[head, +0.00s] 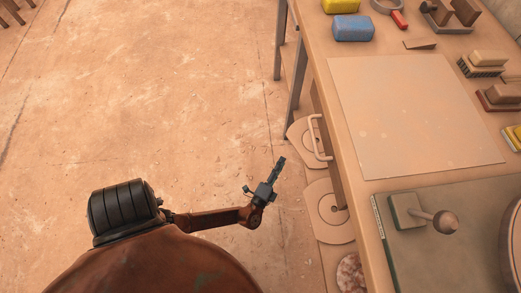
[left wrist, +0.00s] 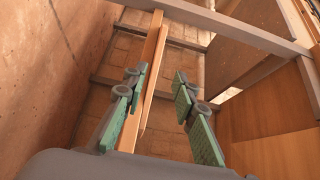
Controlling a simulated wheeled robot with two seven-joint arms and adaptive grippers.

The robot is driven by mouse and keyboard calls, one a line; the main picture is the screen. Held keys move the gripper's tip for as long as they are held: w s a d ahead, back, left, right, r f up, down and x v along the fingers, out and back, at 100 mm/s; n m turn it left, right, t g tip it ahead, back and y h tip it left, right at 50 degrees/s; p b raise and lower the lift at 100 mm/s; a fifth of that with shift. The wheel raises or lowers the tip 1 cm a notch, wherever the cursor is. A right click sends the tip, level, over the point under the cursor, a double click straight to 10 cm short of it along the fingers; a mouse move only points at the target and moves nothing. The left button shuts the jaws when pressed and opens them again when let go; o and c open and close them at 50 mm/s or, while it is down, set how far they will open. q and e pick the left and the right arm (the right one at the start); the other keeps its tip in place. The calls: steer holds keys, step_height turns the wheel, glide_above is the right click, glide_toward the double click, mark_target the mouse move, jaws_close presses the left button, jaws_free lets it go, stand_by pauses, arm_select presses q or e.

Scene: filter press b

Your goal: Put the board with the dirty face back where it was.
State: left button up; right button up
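In the head view, tan boards with a round centre mark stand or lie low beside the bench: one (head: 299,131) farther off, one (head: 322,222) nearer. A third board (head: 350,272) with a blotchy reddish, dirty-looking face shows partly at the bottom, cut off by the bench. My left gripper (head: 280,164) is left of the bench, apart from the boards, with nothing visible in it. In the left wrist view its fingers (left wrist: 157,88) are open; a thin wooden edge (left wrist: 152,60), perhaps a board seen edge-on, runs between them, nearer the left finger. My right gripper is not in view.
The bench (head: 345,150) fills the right side, with a drawer handle (head: 316,137) on its side and a grey leg (head: 296,75). A pale sheet (head: 410,115), a blue sponge (head: 353,28) and brushes lie on top.

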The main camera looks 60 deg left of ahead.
arm_select(q)
steer(key=s+a+f+n+g+h, duration=0.1)
steer(key=s+f+n+g+h, duration=0.15)
steer(key=s+f, duration=0.4)
steer(key=s+f+n+g+h, duration=0.15)
steer(key=s+f+g, duration=0.25)
steer(key=s, duration=0.6)
steer(key=s+d+f+n+g+h, duration=0.2)
steer(key=s+d+n+h, duration=0.15)
steer(key=s+d, duration=0.5)
steer(key=s+d+r+n+h, duration=0.3)
steer(key=s+d+r+h, duration=0.2)
steer(key=s+d+r, duration=0.1)
steer(key=s+d, duration=0.1)
steer(key=d, duration=0.1)
steer(key=shift+s+d+t, duration=0.3)
steer(key=shift+t, duration=0.05)
